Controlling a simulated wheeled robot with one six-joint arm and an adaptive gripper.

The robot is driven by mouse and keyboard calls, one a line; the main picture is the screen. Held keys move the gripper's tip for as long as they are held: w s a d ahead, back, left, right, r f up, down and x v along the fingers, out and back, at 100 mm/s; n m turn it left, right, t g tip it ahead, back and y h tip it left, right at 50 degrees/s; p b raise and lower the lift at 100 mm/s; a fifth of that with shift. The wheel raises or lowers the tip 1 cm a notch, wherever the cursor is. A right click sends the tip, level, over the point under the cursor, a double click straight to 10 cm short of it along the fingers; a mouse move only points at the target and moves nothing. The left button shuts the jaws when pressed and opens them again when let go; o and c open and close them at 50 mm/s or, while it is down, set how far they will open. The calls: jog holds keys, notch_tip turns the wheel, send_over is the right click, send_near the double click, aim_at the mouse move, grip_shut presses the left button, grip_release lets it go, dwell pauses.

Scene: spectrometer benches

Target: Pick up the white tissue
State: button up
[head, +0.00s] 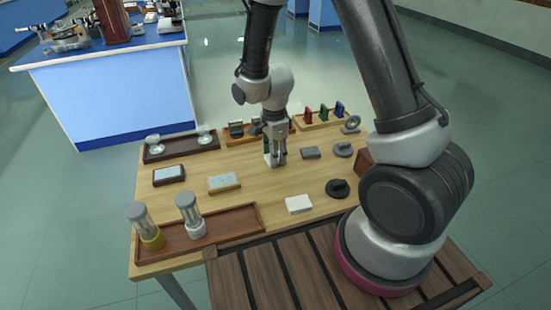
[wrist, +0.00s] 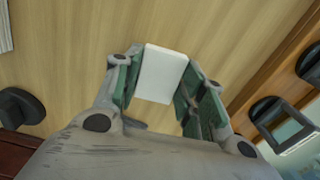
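A small white block-like piece, which looks like the white tissue (wrist: 162,73), is between the two green-padded fingers of my gripper (wrist: 163,80) in the wrist view. Little or no gap shows on either side of it, but I cannot tell whether the pads press on it. In the head view my gripper (head: 276,162) points down, low over the middle of the table. Some white of the piece (head: 268,160) shows beside the fingers there; the rest is hidden. I cannot tell whether it touches the table.
A white flat block (head: 298,204) lies nearer the front of the wooden table (head: 250,205). A dark round mount (head: 338,189) and a grey piece (head: 311,153) lie to the right. A brown tray (head: 235,222) and a rack of coloured filters (head: 322,118) flank the work area.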

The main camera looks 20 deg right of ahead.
notch_tip(320, 180, up, 10)
dwell(0.7)
jog(key=shift+o, duration=0.4)
